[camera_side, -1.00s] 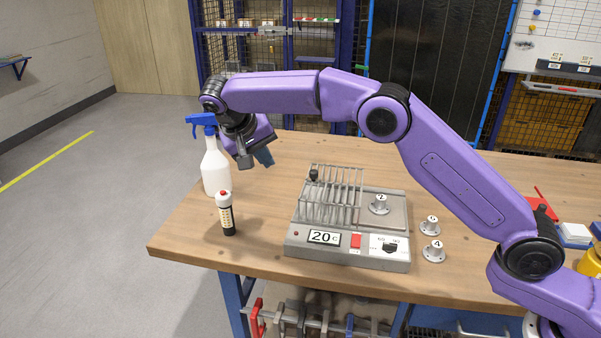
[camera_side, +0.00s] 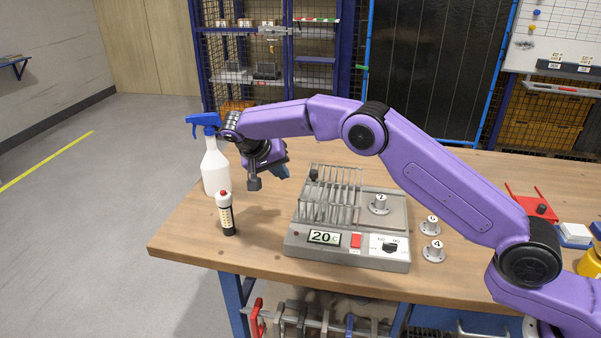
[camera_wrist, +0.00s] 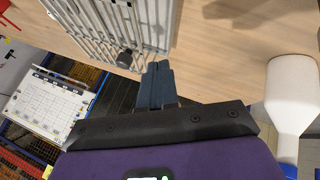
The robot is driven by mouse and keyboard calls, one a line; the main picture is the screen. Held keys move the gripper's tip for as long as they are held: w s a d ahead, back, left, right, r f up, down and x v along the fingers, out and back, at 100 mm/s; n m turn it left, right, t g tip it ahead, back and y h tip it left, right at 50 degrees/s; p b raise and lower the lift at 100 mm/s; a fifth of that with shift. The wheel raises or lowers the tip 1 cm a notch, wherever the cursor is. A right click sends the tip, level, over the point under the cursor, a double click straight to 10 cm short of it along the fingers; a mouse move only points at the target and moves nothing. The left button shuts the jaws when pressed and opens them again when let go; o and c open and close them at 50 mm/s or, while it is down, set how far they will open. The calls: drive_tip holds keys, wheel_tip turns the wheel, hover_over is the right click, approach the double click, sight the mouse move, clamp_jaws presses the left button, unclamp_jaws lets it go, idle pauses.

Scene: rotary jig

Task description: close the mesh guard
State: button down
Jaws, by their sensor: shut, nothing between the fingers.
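The mesh guard (camera_side: 338,190), a cage of thin metal bars with a black knob (camera_side: 314,174) at its upper left, stands raised over the left part of the grey jig (camera_side: 340,252). In the wrist view the guard (camera_wrist: 108,22) is at the top, its knob (camera_wrist: 126,58) just left of my fingertips. My gripper (camera_side: 283,172) is left of the guard at about knob height, apart from it. Its blue-grey fingers (camera_wrist: 158,68) are shut together and empty. I cannot tell the guard's exact angle.
A white spray bottle (camera_side: 214,170) stands close beside my wrist, with a black-and-white tube (camera_side: 226,215) in front. Round weights (camera_side: 433,251) stand right of the jig, and one (camera_side: 379,204) sits on its plate. The bench's left front is mostly clear.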

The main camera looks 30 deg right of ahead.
drive_tip(key=shift+s+d+f, duration=0.2)
drive_tip(key=shift+d+f, duration=0.1)
drive_tip(key=shift+d, duration=0.55)
drive_tip(key=shift+s+d+f, duration=0.2)
drive_tip(key=shift+d+f, duration=0.1)
drive_tip(key=shift+d, duration=0.5)
drive_tip(key=shift+s+d+f, duration=0.2)
drive_tip(key=shift+d+f, duration=0.1)
drive_tip(key=shift+d, duration=0.55)
approach(360, 187)
drive_tip(key=x, duration=0.2)
drive_tip(key=w+x, duration=0.1)
drive_tip(key=x, duration=0.2)
drive_tip(key=shift+a, duration=0.15)
drive_tip(key=shift+s+d+f, duration=0.1)
drive_tip(key=shift+s+d, duration=0.25)
drive_tip(key=shift+s, duration=0.1)
